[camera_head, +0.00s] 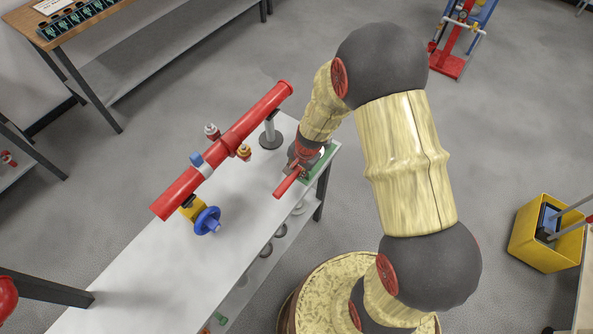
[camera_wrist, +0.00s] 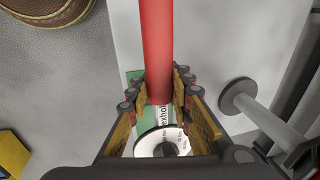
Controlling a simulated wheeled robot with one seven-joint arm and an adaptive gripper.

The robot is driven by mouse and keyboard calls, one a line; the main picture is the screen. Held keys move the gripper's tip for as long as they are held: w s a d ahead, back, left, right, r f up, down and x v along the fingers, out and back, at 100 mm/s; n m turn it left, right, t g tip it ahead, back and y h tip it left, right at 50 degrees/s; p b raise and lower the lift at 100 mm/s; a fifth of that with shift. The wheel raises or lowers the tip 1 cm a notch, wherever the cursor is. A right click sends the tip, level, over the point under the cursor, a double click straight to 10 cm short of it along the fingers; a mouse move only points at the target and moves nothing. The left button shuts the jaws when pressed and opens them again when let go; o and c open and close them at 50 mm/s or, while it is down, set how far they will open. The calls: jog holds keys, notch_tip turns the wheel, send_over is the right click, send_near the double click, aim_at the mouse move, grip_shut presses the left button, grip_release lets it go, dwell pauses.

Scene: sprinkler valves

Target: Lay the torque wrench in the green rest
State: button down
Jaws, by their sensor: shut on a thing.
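The torque wrench has a red handle (camera_head: 287,182) that points toward the front left of my gripper (camera_head: 301,165). In the wrist view its red shaft (camera_wrist: 157,45) runs between my fingers (camera_wrist: 156,88), which are shut on it. A white round dial (camera_wrist: 163,142) and a strip of lettering show nearer the palm. The green rest (camera_head: 321,163) is at the right end of the white bench, partly hidden by my gripper. In the wrist view green (camera_wrist: 134,76) shows below the wrench. I cannot tell whether the wrench touches it.
A red pipe (camera_head: 240,130) with small valves and a blue handwheel (camera_head: 207,220) stands along the white bench (camera_head: 130,290). A grey pipe stand (camera_head: 270,138) is close to my gripper. A yellow bin (camera_head: 540,240) stands on the floor at right.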

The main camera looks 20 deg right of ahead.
jog(key=shift+b+x, duration=0.65)
jog(key=shift+x, duration=0.15)
jog(key=c, duration=2)
grip_release()
jog(key=o, duration=0.4)
jog(key=shift+s, duration=0.1)
jog(key=shift+o, duration=0.5)
jog(key=shift+s, duration=0.15)
jog(key=v, duration=1.2)
jog(key=shift+d, duration=0.1)
